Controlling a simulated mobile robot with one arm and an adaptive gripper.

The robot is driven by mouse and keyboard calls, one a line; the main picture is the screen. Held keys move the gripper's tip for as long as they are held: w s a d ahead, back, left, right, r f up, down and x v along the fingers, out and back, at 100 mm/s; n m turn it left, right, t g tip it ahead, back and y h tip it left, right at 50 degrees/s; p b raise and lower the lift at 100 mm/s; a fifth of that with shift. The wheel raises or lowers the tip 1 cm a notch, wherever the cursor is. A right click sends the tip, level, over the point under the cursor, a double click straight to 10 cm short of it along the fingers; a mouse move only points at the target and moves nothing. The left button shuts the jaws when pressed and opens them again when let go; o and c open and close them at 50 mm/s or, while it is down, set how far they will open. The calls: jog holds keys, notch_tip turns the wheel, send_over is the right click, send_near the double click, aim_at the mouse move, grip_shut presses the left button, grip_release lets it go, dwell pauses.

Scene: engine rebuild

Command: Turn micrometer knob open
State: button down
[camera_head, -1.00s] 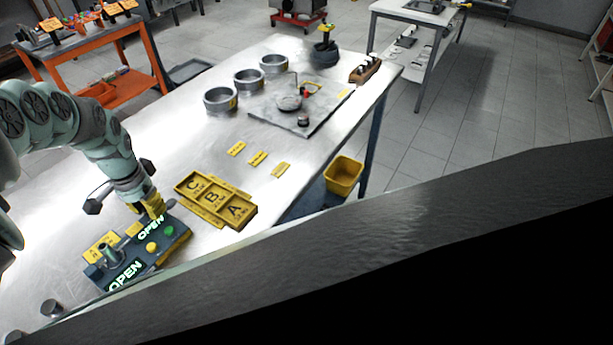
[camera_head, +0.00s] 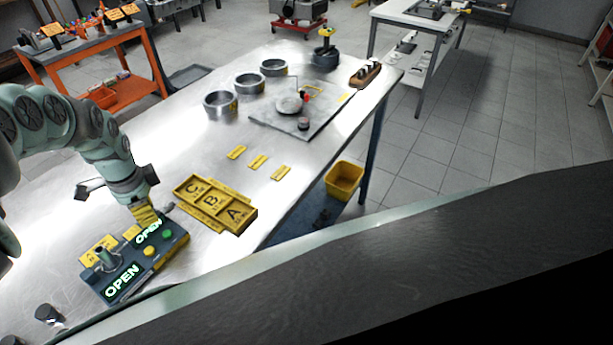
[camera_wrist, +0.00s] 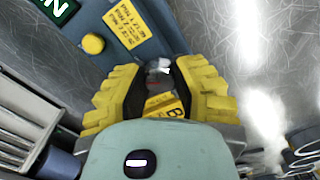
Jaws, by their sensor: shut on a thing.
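A dark blue-grey station (camera_head: 172,250) stands on the near left of the metal bench. It carries two lit OPEN signs (camera_head: 122,283), a green button (camera_head: 167,234), a yellow button (camera_head: 149,250) and an upright metal post (camera_head: 104,258). My gripper (camera_head: 147,213), with yellow ribbed fingers, points down at the station's far edge, beside the upper OPEN sign. In the wrist view my gripper (camera_wrist: 160,88) is closed in on something small. A bit of bright metal (camera_wrist: 164,66) shows between the fingertips, probably the micrometer knob, but most of it is hidden.
A yellow tray marked A, B and C (camera_head: 240,222) lies right of the station. Three metal rings (camera_head: 220,105) and a grey plate (camera_head: 325,122) are farther back. A yellow bin (camera_head: 344,178) is beyond the bench edge.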

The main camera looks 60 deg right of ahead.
dwell(0.4)
jog(key=c, duration=0.7)
grip_release()
jog(key=shift+r, duration=0.1)
notch_tip(320, 180, up, 5)
jog(key=shift+w+a+f, duration=0.1)
jog(key=shift+w, duration=0.05)
jog(key=shift+s+r, duration=0.3)
jog(key=shift+r, duration=0.3)
jog(key=shift+w+r, duration=0.1)
jog(key=shift+r, duration=0.5)
jog(key=shift+d, duration=0.3)
